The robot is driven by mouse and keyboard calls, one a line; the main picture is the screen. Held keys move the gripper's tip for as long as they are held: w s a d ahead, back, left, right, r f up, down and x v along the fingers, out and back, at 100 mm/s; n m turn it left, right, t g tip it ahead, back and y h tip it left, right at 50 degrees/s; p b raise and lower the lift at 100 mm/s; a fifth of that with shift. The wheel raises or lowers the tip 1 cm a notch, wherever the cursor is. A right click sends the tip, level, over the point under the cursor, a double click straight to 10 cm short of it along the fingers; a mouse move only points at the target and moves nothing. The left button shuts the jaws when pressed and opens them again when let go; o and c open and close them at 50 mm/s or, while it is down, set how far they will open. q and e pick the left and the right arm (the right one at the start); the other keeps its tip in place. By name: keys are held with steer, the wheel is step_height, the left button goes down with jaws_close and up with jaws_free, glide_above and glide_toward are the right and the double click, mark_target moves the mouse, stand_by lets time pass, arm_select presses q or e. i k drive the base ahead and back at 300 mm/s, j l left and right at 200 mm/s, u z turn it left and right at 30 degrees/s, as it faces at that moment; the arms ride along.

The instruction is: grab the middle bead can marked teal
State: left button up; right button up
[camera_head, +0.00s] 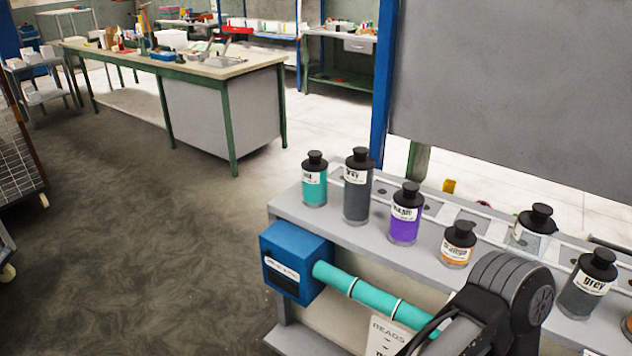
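A can with teal contents (314,184), a black cap and a white label stands upright at the left end of the row on the grey bench. Its label is too small to read fully. It is the only can with teal contents that I see, and nothing covers it. A dark grey can (357,190) stands close to its right. Neither of my gripper's fingers shows in this view, so no gripper is seen near the cans.
Rightward stand a purple can (405,218), an orange can (458,246), a clear can (534,231) and a grey can (590,285). A blue box (295,263) with a teal pipe (357,287) fronts the bench (290,207). A dark arm link hides its lower right.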

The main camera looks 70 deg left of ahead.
mark_target(315, 169)
steer(key=i+j, duration=0.4)
steer(key=u, duration=2.7)
steer(key=i+j, duration=0.05)
